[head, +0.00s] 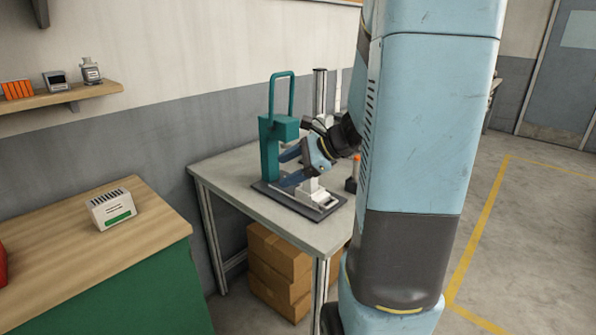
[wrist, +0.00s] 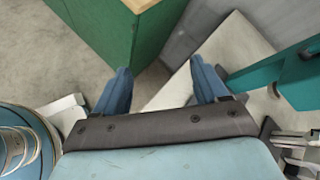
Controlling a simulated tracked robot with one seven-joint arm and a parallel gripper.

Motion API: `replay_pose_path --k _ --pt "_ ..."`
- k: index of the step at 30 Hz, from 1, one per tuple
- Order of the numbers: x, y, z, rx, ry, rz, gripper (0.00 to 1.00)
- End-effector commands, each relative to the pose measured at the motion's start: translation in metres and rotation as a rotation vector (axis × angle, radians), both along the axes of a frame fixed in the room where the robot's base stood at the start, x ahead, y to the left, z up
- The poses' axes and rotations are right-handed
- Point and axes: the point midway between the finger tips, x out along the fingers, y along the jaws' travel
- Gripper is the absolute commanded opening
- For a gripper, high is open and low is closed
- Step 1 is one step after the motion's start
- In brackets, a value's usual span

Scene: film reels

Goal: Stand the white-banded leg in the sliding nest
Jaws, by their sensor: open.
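My gripper (head: 281,170) reaches in from the right over the bench, in front of a teal press (head: 270,150) with a tall loop handle. Its two blue fingers are apart. In the wrist view my gripper (wrist: 163,82) is also open, with nothing held between the fingers. A white block (head: 314,190), which may be the sliding nest, sits low on the press's dark base plate (head: 277,202), just below my gripper. I cannot make out the white-banded leg in either view; my arm hides part of the bench.
The press stands on a grey bench (head: 222,177) whose left part is bare. A dark post with an orange top (head: 353,174) stands close to my arm. A green cabinet (head: 150,285) with a wooden top is at lower left. Cardboard boxes (head: 280,258) are under the bench.

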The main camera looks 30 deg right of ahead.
Motion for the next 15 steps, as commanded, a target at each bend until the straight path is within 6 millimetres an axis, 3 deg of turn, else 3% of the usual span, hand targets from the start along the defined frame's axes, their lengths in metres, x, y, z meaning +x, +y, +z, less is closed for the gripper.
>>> replay_pose_path --k 1,6,15 --pt "-0.011 0.016 0.010 -0.064 -0.027 0.083 0.73" --pt "-0.051 0.054 0.027 -0.295 -0.108 0.357 0.73" --pt "-0.118 0.083 0.050 -0.741 -0.280 0.800 0.73"
